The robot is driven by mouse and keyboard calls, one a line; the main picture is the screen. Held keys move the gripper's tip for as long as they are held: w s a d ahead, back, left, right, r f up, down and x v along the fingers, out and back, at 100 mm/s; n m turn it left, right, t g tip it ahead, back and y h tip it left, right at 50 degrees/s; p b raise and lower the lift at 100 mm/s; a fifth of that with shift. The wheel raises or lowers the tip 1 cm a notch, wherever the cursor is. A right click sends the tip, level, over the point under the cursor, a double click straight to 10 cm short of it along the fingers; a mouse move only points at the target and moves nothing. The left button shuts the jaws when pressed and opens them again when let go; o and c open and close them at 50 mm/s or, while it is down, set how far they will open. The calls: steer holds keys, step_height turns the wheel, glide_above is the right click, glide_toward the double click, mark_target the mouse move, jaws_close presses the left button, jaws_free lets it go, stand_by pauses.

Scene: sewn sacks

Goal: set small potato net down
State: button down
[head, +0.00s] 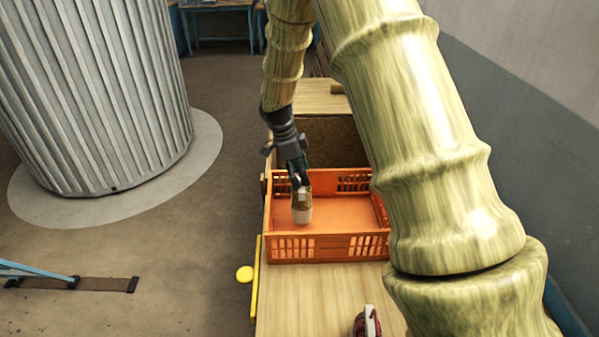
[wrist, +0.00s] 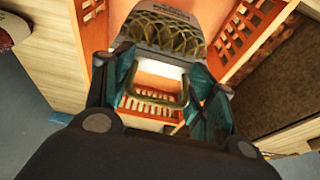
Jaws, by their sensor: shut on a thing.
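The small potato net (head: 302,213) hangs from my gripper (head: 299,181) in the head view. It is pale below with a brownish upper part. It is inside the outline of the orange crate (head: 325,248), towards its left side. I cannot tell whether its bottom touches the crate floor. In the wrist view my gripper (wrist: 160,92) is shut on the net's handle loop, and the net's mesh and pale label (wrist: 165,27) show beyond the fingers. The crate's slatted walls (wrist: 243,30) also show there.
The crate stands on a wooden bench (head: 310,300). A dark red net (head: 367,322) lies on the bench nearer to me, partly hidden by my arm. A yellow rail (head: 256,280) runs along the bench's left edge. The crate floor right of the net looks clear.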

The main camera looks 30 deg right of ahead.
steer(key=shift+f, duration=0.45)
steer(key=c, duration=0.5)
jaws_free()
steer(key=shift+r, duration=0.55)
steer(key=b+v, duration=0.4)
steer(key=v, duration=0.8)
